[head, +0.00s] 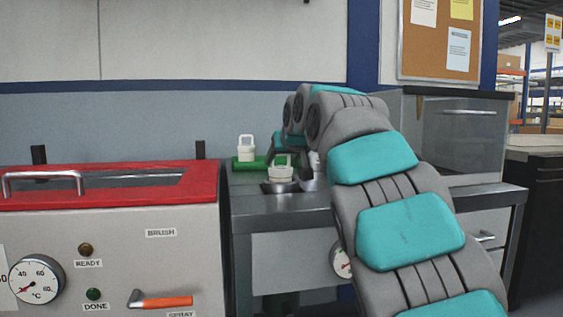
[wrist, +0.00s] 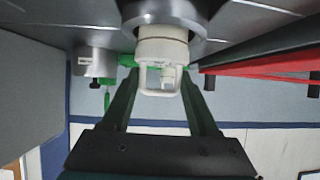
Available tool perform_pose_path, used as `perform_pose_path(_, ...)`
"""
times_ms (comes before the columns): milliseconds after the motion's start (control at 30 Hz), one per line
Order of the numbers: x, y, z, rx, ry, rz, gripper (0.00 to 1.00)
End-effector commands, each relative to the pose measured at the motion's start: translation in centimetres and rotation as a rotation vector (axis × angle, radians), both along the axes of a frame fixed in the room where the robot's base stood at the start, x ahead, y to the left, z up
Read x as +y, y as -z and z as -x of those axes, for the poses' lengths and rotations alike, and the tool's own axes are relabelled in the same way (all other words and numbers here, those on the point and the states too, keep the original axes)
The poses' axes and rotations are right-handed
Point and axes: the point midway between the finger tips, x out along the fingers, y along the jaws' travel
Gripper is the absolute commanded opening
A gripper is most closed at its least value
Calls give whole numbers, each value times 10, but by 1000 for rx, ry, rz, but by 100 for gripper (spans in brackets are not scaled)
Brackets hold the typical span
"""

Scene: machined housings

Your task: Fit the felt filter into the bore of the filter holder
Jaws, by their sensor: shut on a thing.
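The felt filter (wrist: 162,52) is a white round piece with a square loop handle. It also shows in the head view (head: 281,173), low over the bench. My gripper (wrist: 161,72) is shut on the handle, one dark green finger on each side. The filter holder (wrist: 213,22) is a round grey metal part on the bench, also in the head view (head: 280,187). The filter's far end meets the dark bore opening and looks roughly in line with it. I cannot tell how deep it sits, since the filter hides the bore. In the head view my gripper is mostly hidden by my arm.
A second white piece with a loop handle (head: 246,150) stands on a green tray (head: 243,164) behind the holder. A metal cylinder (wrist: 97,63) shows at left in the wrist view. A red-topped washing machine (head: 115,187) stands left of the metal bench (head: 258,206).

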Motion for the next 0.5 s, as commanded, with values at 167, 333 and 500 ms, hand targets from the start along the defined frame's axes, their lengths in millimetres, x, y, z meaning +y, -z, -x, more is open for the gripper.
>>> perform_pose_path(167,0,1,0,-1,0,0,0)
perform_pose_path(333,0,3,0,0,0,0,0)
perform_pose_path(500,0,8,0,1,0,0,0)
